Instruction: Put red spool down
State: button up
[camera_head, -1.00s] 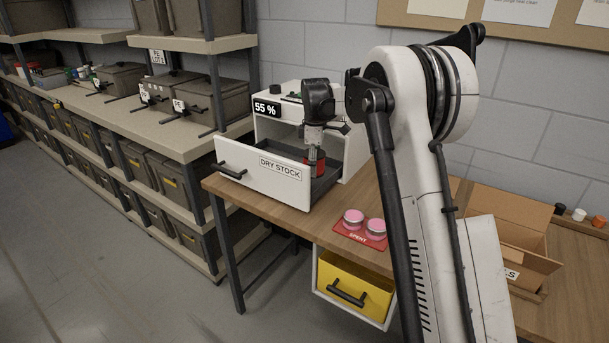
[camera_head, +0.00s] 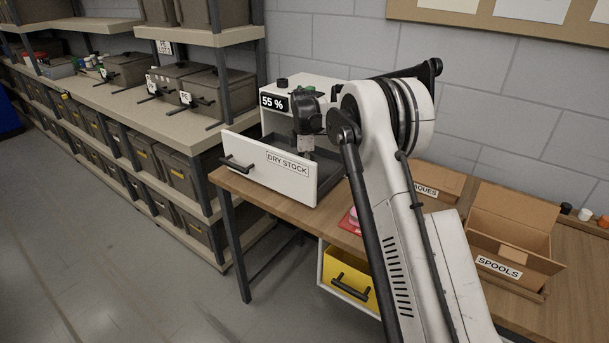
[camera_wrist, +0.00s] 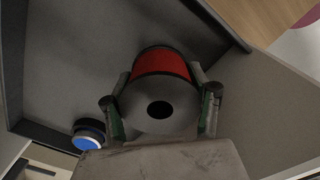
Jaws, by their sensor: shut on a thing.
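The red spool (camera_wrist: 160,63), with a grey end disc and a dark centre hole, sits between the two fingers of my gripper (camera_wrist: 160,100) in the wrist view. My gripper is shut on it. In the head view my gripper (camera_head: 306,150) reaches down into the open DRY STOCK drawer (camera_head: 322,184). The drawer front and gripper hide the spool there. The spool is over or in the grey drawer tray; I cannot tell whether it touches the floor.
A black item with a blue top (camera_wrist: 88,134) stands in the drawer, left of the spool. The drawer walls are close around my gripper. A yellow bin (camera_head: 350,282) hangs below the bench. An open SPOOLS box (camera_head: 510,255) stands at right.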

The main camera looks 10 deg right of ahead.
jog(key=shift+f, duration=1.35)
jog(key=shift+f, duration=0.1)
jog(key=shift+f, duration=0.15)
jog(key=o, duration=1.2)
jog(key=shift+o, duration=0.2)
